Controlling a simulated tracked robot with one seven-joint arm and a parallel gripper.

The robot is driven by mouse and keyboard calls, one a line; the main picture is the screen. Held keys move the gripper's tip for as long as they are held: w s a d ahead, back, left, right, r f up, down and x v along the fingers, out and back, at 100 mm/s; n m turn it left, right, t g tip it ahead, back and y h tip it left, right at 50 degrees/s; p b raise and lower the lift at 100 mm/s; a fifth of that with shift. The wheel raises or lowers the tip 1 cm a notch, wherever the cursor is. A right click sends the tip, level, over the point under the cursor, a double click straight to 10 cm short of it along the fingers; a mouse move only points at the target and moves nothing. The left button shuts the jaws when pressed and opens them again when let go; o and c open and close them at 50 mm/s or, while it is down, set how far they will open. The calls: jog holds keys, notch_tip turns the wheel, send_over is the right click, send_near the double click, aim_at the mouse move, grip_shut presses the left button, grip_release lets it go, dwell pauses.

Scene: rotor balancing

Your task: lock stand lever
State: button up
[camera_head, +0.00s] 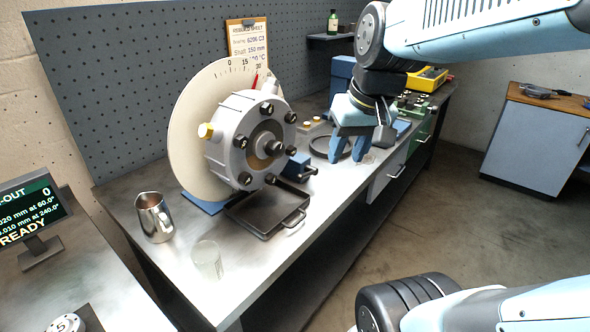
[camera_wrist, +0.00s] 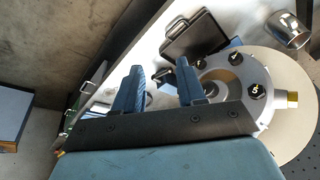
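The rotor (camera_head: 245,140), a grey hub with dark bolts and a brass-coloured plug before a pale graduated disc, stands upright on a blue-based stand (camera_head: 203,203). A small blue block with a dark end (camera_head: 300,167), at the stand's right side, may carry the lever; its lock position cannot be told. My gripper (camera_head: 347,154) is right of the block, above the bench, fingers pointing down. In the wrist view my gripper (camera_wrist: 158,68) has its two blue fingers apart with nothing seen held between them. The rotor hub (camera_wrist: 232,85) shows to their right there.
A dark tray (camera_head: 265,208) lies before the rotor. A metal jug (camera_head: 154,217) and a clear glass (camera_head: 207,260) stand at the bench's left. A black ring (camera_head: 322,146) lies near my gripper. Pegboard (camera_head: 110,90) closes the back. The front right bench top is clear.

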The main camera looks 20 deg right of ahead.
jog(key=w+f+m+g+y, duration=0.1)
jog(key=w+f+g+y, duration=0.3)
jog(key=w+f, duration=0.25)
jog(key=m+t+y, duration=0.6)
jog(key=y, duration=0.7)
send_near(305, 176)
jog(key=x, duration=0.6)
jog(key=w+x, duration=0.1)
jog(key=x, duration=0.3)
jog(key=shift+d+f, duration=0.1)
jog(key=shift+f, duration=0.2)
grip_shut()
